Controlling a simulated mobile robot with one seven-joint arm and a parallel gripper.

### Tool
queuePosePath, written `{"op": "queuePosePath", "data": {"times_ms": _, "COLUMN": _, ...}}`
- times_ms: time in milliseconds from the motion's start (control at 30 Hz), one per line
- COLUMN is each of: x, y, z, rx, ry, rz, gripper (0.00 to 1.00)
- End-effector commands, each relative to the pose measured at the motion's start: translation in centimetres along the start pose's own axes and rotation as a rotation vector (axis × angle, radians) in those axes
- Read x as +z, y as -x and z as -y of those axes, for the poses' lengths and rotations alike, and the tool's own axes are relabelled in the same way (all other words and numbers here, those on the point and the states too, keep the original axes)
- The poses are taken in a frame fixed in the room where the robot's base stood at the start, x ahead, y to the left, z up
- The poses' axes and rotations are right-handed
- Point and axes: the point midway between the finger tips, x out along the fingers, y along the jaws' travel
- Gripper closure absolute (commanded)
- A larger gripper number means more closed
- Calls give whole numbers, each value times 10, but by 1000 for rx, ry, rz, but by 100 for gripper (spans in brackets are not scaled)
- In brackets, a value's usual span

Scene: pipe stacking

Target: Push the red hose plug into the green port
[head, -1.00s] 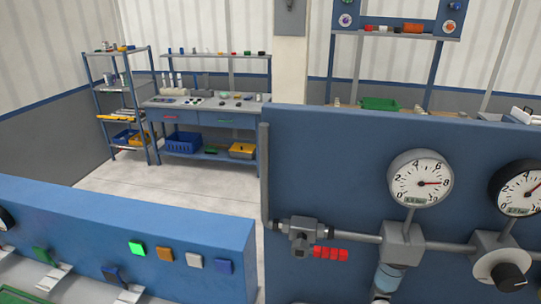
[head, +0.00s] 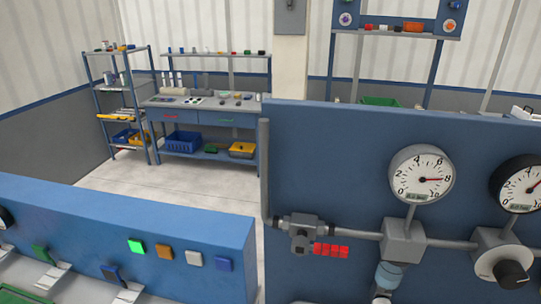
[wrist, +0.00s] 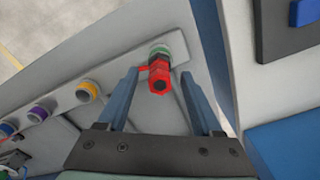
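In the wrist view the red hose plug (wrist: 159,81) lies in line with the green port (wrist: 160,50) on the grey panel, its near end facing the camera. Its far end meets the green ring; how deep it sits is hidden. My gripper (wrist: 164,78) is open, with one blue finger on each side of the plug. A gap shows between the plug body and each finger. A small red part sticks out from the plug toward the left finger. I cannot make out the plug, the port or my gripper in the head view.
Other ports, orange (wrist: 88,91), purple (wrist: 38,113) and blue (wrist: 7,130), line the grey panel to the left. A blue console (head: 120,225) with a bright green square (head: 136,246) stands at the left. A gauge panel (head: 330,160) stands at the right.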

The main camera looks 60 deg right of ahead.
Motion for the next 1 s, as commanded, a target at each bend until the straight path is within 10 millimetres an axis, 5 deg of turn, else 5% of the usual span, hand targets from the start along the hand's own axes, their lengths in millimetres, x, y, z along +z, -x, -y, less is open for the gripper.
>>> {"op": "queuePosePath", "data": {"times_ms": 433, "x": 0, "y": 14, "z": 1, "rx": -2, "ry": 1, "rz": -1, "gripper": 33}}
{"op": "queuePosePath", "data": {"times_ms": 1000, "x": 0, "y": 117, "z": 1, "rx": -3, "ry": 1, "rz": -2, "gripper": 33}}
